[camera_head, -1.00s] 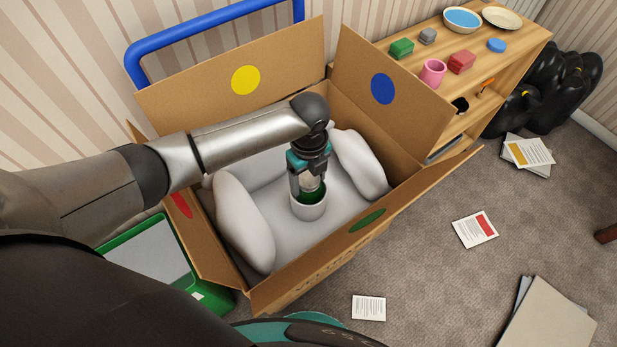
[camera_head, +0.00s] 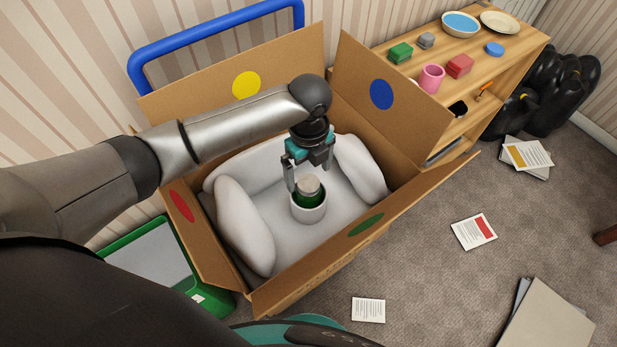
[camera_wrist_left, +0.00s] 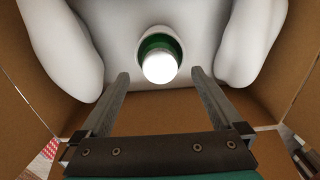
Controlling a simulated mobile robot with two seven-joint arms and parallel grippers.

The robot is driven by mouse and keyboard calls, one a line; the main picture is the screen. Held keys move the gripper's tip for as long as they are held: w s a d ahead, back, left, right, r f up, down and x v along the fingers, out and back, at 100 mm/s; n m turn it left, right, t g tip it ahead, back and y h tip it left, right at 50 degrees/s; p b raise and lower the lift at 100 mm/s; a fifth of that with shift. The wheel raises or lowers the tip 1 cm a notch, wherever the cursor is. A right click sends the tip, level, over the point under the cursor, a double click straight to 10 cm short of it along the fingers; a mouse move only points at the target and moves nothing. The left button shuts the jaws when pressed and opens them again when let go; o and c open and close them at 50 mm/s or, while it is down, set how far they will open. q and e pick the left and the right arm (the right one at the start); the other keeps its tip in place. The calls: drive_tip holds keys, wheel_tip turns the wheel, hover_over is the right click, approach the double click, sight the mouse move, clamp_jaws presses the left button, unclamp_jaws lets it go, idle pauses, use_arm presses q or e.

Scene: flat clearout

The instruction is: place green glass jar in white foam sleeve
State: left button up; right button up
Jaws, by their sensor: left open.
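The green glass jar (camera_head: 309,190) with a pale lid stands inside the white foam sleeve (camera_head: 308,209), its upper part showing above the rim. The sleeve stands in the open cardboard box between white padding. In the left wrist view the jar's lid (camera_wrist_left: 160,67) is bright and the sleeve rim (camera_wrist_left: 143,46) surrounds green glass. My left gripper (camera_head: 310,182) is open, its fingers apart and empty, just above and behind the jar. In the left wrist view my left gripper (camera_wrist_left: 160,76) has clear space between its fingers. My right gripper is not in view.
The cardboard box (camera_head: 220,255) has raised flaps with coloured dots. White cushions (camera_head: 244,222) line it on several sides. A wooden shelf (camera_head: 470,80) with dishes and blocks stands at right. Papers lie on the carpet.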

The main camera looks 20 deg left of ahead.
use_arm(q)
wheel_tip(320, 180, up, 7)
drive_tip(key=p, duration=0.1)
drive_tip(key=shift+r, duration=0.15)
